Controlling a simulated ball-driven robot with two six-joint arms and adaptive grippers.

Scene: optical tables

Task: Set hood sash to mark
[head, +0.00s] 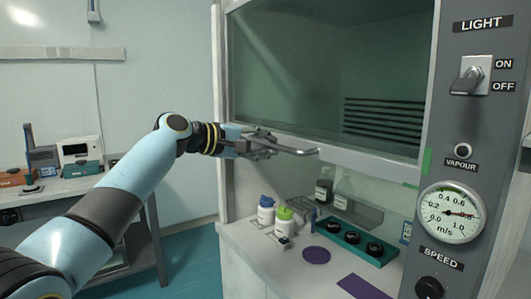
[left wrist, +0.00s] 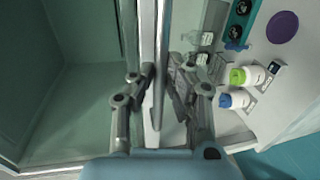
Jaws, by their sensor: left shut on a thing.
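The hood sash (head: 330,70) is a glass pane with a pale bottom rail (head: 375,161); it is partly raised, with an open gap below. A grey bar handle (head: 300,151) sticks out from the rail. My left gripper (head: 268,146) is shut on this handle near its left part. In the left wrist view my left gripper (left wrist: 162,78) has its fingers on both sides of the handle (left wrist: 159,98). A green mark (head: 427,161) is on the right post, about level with the rail's right end; a thin green strip (head: 410,186) shows lower. My right gripper is out of view.
The right panel has a light switch (head: 470,77) and a speed gauge (head: 452,213). A side bench (head: 60,188) is at left.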

